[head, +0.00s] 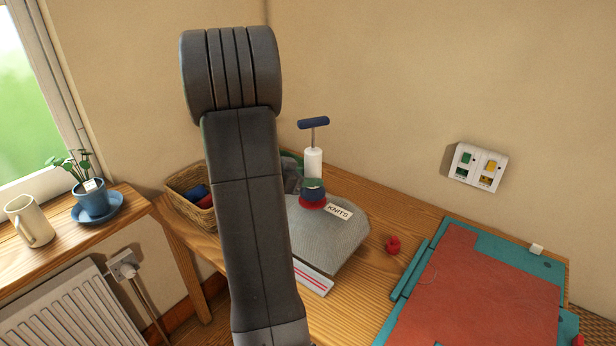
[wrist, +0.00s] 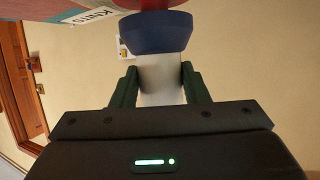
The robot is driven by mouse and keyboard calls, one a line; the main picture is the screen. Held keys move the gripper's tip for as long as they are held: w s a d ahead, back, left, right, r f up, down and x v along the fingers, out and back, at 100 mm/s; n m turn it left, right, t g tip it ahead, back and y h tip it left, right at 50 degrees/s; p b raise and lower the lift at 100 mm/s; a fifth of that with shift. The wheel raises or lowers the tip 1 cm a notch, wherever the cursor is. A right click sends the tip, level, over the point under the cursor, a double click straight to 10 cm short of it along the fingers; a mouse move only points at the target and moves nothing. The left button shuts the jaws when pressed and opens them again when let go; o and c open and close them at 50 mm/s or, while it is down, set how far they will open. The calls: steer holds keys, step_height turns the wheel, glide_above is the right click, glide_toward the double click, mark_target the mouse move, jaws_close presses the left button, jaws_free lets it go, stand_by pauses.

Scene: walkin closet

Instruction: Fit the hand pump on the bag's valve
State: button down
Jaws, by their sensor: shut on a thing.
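The hand pump (head: 313,163) has a blue T-handle, a white barrel and a blue cup at its lower end. It stands about upright over the grey bag (head: 335,240) labelled KNITS. The cup meets or hovers just over the red valve (head: 312,204); I cannot tell whether it is seated. In the wrist view, my gripper (wrist: 160,80) is shut on the white barrel (wrist: 160,76), with a green finger on each side. The blue cup (wrist: 153,33) is beyond the fingers, with red at its rim. My arm hides the bag's left part and most of the gripper in the head view.
A small red cap-like piece (head: 393,244) lies on the wooden table right of the bag. A teal and red board (head: 470,290) fills the table's right side. A wicker basket (head: 180,203) stands left. A mug (head: 30,221) and potted plant (head: 91,198) are on the sill.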

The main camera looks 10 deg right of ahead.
steer(key=shift+f, duration=0.8)
steer(key=shift+f+p, duration=0.1)
steer(key=shift+p, duration=0.25)
stand_by(0.9)
steer(key=c, duration=0.7)
jaws_free()
steer(key=shift+c, duration=0.2)
steer(key=v, duration=1.3)
steer(key=shift+s+a+b, duration=0.25)
steer(key=shift+a+b, duration=0.05)
steer(key=shift+b, duration=0.05)
